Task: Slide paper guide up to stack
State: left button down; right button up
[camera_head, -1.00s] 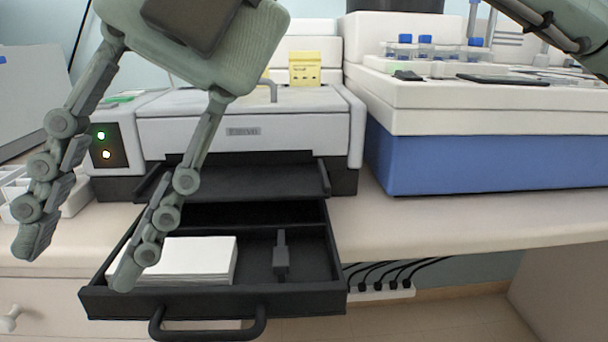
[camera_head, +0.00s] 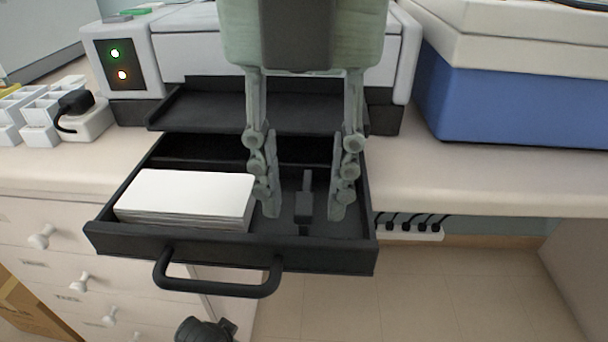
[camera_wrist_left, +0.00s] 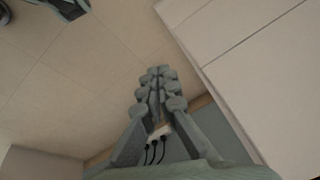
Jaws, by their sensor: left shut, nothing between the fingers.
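The paper tray (camera_head: 330,258) is a black drawer pulled out from the printer. A stack of white paper (camera_head: 190,192) lies in its left part. The paper guide (camera_head: 304,207), a small dark grey upright piece, stands to the right of the stack with a gap between them. My right gripper (camera_head: 304,213) points down into the tray and is open. One finger is in the gap between stack and guide, the other is right of the guide. I see no clear contact with the guide. My left gripper (camera_wrist_left: 157,75) is shut and empty, above the floor in the left wrist view.
The printer (camera_head: 180,62) stands behind the tray, with a black shelf (camera_head: 210,108) above the tray's back. The tray handle (camera_head: 215,288) sticks out in front. A blue and white machine (camera_head: 510,105) stands on the right. White racks (camera_head: 40,112) stand at the left.

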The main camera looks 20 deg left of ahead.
pick_arm(q)
jog(key=shift+w+r, duration=0.15)
jog(key=shift+w, duration=0.2)
pick_arm(e)
jog(key=shift+c, duration=0.4)
grip_shut()
pick_arm(q)
jog(key=shift+s, duration=0.15)
